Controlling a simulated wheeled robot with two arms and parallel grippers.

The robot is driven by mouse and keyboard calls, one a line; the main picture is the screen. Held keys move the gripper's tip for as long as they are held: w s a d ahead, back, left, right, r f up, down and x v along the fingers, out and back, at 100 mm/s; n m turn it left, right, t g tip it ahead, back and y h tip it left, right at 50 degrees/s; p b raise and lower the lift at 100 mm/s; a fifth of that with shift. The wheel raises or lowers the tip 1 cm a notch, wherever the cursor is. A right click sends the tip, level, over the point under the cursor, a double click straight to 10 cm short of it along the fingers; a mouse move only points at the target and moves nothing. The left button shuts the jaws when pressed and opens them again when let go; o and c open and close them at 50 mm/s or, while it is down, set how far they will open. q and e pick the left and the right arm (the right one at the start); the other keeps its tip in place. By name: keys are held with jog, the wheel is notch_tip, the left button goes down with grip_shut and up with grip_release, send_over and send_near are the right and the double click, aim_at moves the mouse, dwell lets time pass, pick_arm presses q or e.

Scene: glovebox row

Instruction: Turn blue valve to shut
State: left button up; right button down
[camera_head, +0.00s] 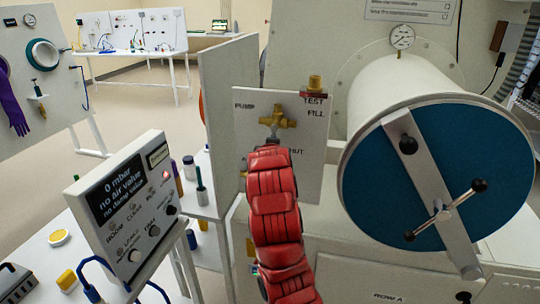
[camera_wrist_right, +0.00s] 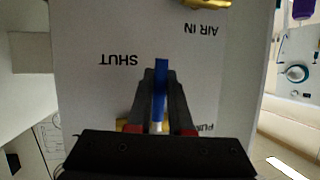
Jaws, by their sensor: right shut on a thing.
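The blue valve handle (camera_wrist_right: 161,88) is a thin blue lever between the fingers of my right gripper (camera_wrist_right: 160,76) in the right wrist view. The fingers are shut on it. The lever points up in that upside-down picture, with the printed word SHUT to its left and AIR IN to its upper right. In the head view my red right arm reaches up to the white valve panel (camera_head: 310,185) and hides the blue handle and the gripper. The word SHUT is partly covered there. My left gripper is in neither view.
A brass valve fitting (camera_head: 277,118) sits on the panel just above my arm. A large cylinder with a blue round door (camera_head: 450,160) stands close on the right. A control box (camera_head: 125,200) reading 0 mbar stands at left. A grey upright board (camera_head: 225,100) stands left of the panel.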

jog(key=shift+d, duration=0.15)
dwell(0.5)
jog(key=c, duration=0.8)
grip_release()
jog(key=shift+c, duration=0.2)
jog(key=shift+s, duration=0.1)
jog(key=v, duration=1.7)
jog(key=shift+a+p, duration=0.25)
jog(key=shift+p, duration=0.15)
jog(key=shift+r, duration=0.1)
